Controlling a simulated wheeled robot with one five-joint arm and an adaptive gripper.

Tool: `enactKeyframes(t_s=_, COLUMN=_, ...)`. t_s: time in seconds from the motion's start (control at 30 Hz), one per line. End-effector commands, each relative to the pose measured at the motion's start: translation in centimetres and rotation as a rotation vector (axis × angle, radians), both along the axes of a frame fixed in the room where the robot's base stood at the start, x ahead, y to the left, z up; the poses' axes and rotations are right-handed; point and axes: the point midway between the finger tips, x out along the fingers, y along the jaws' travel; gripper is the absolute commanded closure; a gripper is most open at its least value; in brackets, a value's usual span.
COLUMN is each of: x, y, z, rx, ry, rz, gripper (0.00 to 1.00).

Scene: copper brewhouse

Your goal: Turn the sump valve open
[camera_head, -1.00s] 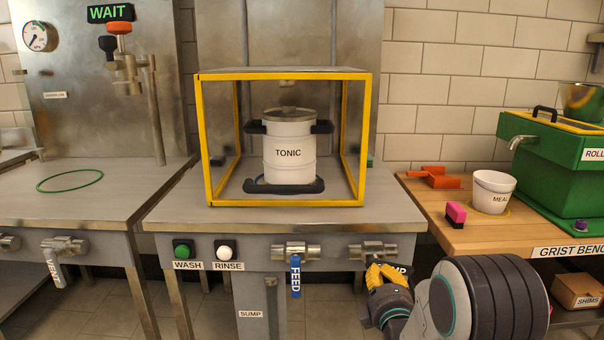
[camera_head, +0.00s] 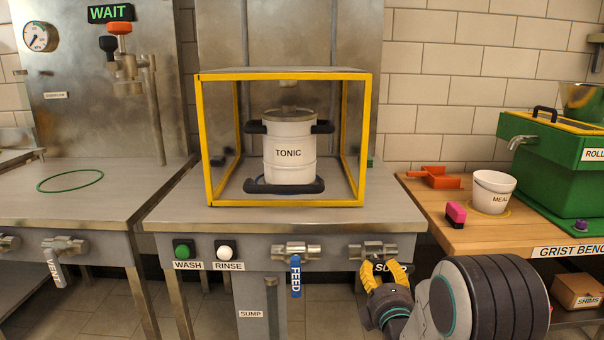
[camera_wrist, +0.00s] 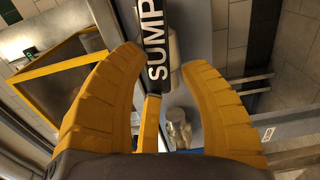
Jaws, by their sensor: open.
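The sump valve (camera_head: 373,250) is a metal fitting on the counter's front, right of the FEED valve. My gripper (camera_head: 372,274) has yellow fingers and is open just below and in front of the valve. In the wrist view my open fingers (camera_wrist: 163,60) stand either side of the handle's near end. I cannot tell whether they touch it.
The FEED valve (camera_head: 296,252), with a blue handle hanging down, is to the left. WASH (camera_head: 184,249) and RINSE (camera_head: 225,250) buttons are further left. A yellow-framed cage (camera_head: 290,76) holds a TONIC keg (camera_head: 289,150) above. The wooden grist bench (camera_head: 465,235) is to the right.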

Motion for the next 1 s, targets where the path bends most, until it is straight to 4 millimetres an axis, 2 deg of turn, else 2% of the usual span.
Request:
enactKeyframes(t_s=0.27, x=-0.1, y=0.1, z=0.2, rx=0.0, ry=-0.005, rz=0.001, gripper=0.59)
enactKeyframes(t_s=0.67, x=-2.2, y=0.0, z=0.1, rx=0.001, ry=-0.002, rz=0.001, gripper=0.59)
enactKeyframes(t_s=0.93, x=-2.3, y=0.0, z=0.1, rx=0.005, ry=-0.002, rz=0.001, gripper=0.59)
enactKeyframes(t_s=1.0, x=-2.3, y=0.0, z=0.0, rx=0.055, ry=-0.001, rz=0.001, gripper=0.59)
